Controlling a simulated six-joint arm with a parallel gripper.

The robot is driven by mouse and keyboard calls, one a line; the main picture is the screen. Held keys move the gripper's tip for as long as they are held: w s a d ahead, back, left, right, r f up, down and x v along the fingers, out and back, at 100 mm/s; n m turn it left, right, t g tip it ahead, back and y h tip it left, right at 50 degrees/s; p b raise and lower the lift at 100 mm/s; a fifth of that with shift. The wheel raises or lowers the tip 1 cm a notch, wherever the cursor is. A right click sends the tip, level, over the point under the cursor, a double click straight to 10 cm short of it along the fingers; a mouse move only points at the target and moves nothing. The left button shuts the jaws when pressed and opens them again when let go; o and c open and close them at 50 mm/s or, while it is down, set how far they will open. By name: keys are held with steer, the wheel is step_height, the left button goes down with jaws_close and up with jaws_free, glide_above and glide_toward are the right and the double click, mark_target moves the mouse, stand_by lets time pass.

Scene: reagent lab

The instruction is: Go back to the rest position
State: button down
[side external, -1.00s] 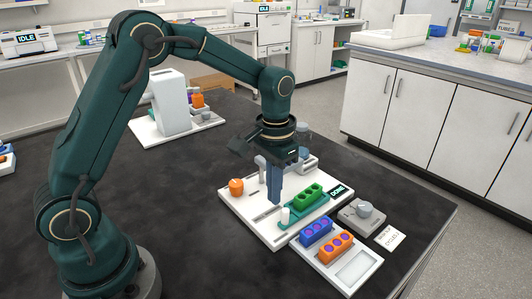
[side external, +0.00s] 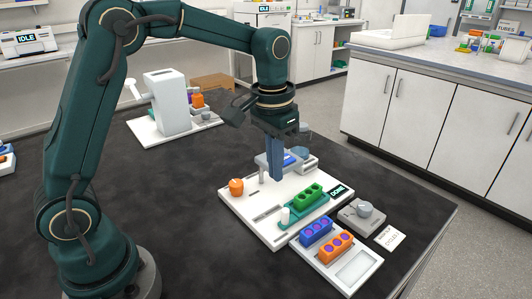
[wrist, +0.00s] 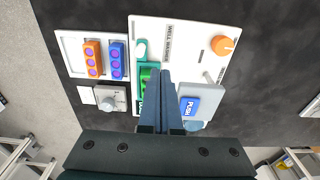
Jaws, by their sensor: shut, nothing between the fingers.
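My gripper (side external: 276,176) is shut and empty, its fingers pointing down above the white board (side external: 262,221) in the side view. In the wrist view its closed fingers (wrist: 166,80) cover part of the green block (wrist: 148,76) and the board. The green block (side external: 308,194) sits in a green holder on the board. The orange knob (side external: 236,187) is at the board's left, and the blue push button (side external: 290,159) is partly hidden behind the fingers. A small screen (side external: 337,191) on the board appears to read DONE.
A tray (side external: 357,267) beside the board holds a blue block (side external: 317,231) and an orange block (side external: 336,245). A grey box with a dial (side external: 363,213) and a note (side external: 389,237) lie to the right. A white machine (side external: 167,102) stands behind.

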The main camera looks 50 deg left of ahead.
steer(key=s+r+t, duration=0.3)
steer(key=s+r, duration=0.5)
steer(key=s+f+t, duration=0.1)
steer(key=s+f, duration=0.3)
steer(key=s, duration=0.4)
steer(key=shift+d+f+t, duration=0.15)
steer(key=shift+d+t, duration=0.15)
steer(key=shift+t, duration=0.1)
